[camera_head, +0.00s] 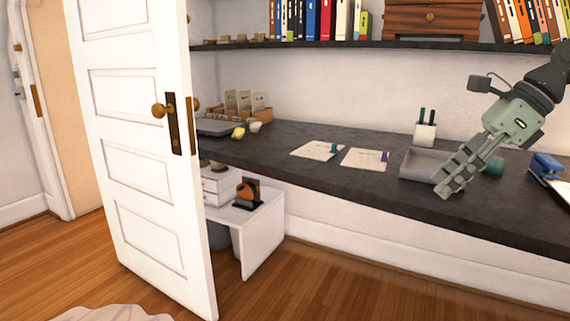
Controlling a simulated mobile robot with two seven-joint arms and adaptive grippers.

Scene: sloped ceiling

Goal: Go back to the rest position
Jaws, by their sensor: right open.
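My right gripper (448,183) comes in from the upper right and hangs over the dark desk (300,138). Its fingers point down and left, near the front edge of the desk, in front of a grey tray (419,165). The fingers are open and I see nothing held between them. Part of the tray is hidden behind the gripper. My left gripper is not in view.
A white door (140,190) stands open at the left. Two paper sheets (365,159), a pen cup (425,134) and a blue stapler (546,167) are on the desk. A shelf (380,46) with books runs above. Wooden floor (330,285) is clear in front.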

